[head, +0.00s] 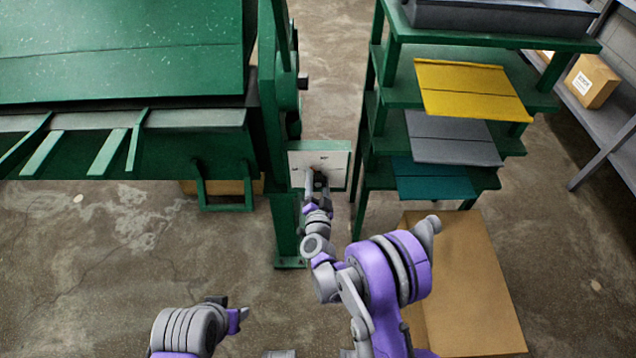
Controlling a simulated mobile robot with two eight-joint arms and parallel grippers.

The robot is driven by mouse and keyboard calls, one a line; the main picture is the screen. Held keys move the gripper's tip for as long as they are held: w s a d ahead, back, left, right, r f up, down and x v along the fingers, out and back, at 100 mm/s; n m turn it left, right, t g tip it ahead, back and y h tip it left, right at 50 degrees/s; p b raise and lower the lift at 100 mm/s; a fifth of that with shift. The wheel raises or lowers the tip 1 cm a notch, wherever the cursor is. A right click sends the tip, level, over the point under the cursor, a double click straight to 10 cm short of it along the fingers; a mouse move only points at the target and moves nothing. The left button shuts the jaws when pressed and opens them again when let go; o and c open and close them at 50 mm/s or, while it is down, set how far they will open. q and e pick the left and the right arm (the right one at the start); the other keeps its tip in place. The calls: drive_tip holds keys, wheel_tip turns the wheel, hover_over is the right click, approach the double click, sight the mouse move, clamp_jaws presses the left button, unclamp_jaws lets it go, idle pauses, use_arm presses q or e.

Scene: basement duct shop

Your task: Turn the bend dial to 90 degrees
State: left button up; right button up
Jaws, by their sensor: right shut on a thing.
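A white dial plate (327,160) with small dark marks sits on a green box at the right side of the green machine. My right gripper (317,178) reaches up to the lower part of this plate and is shut on the bend dial. The dial itself is mostly hidden behind the fingers, so its setting cannot be read. My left gripper (240,314) is low at the bottom left, well away from the plate. It is small in view and I cannot tell whether it is open.
The green machine (120,60) fills the upper left. A green rack (393,72) with yellow, grey and teal sheets stands close right of the dial. A large cardboard box (470,285) lies at lower right. The floor at lower left is clear.

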drive_tip(key=m+b, duration=0.1)
drive_tip(key=m, duration=0.3)
drive_tip(key=shift+m, duration=0.3)
drive_tip(key=m+b, duration=0.1)
drive_tip(key=m, duration=0.3)
drive_tip(key=shift+m, duration=0.4)
drive_tip(key=o, duration=1.3)
drive_tip(key=shift+o, duration=0.2)
drive_tip(key=shift+s, duration=0.1)
drive_tip(key=s+p, duration=0.1)
drive_tip(key=s, duration=0.9)
drive_tip(key=shift+s, duration=0.3)
